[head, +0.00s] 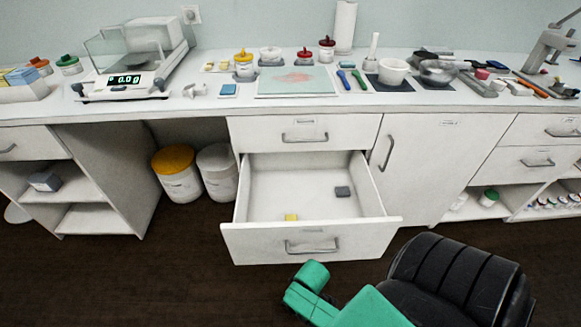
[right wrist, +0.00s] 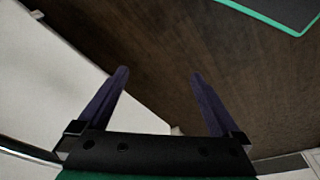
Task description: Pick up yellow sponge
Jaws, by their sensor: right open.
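A small yellow sponge-like block (head: 291,217) lies on the floor of an open white drawer (head: 310,243), near its front wall and left of middle. A small dark grey block (head: 342,191) lies further back and to the right in the same drawer. My right gripper (right wrist: 159,76) shows in the right wrist view with its two dark fingers apart and nothing between them. Dark floor is behind the fingers, and the sponge does not show there. The right fingers cannot be made out in the head view. My left gripper is in neither view.
The drawer sticks out below the worktop (head: 215,103), which holds a scale (head: 130,80), jars, a white mortar (head: 393,71) and tools. Two tubs (head: 177,175) stand on the floor left of the drawer. A white panel (right wrist: 50,75) fills the wrist view's left side.

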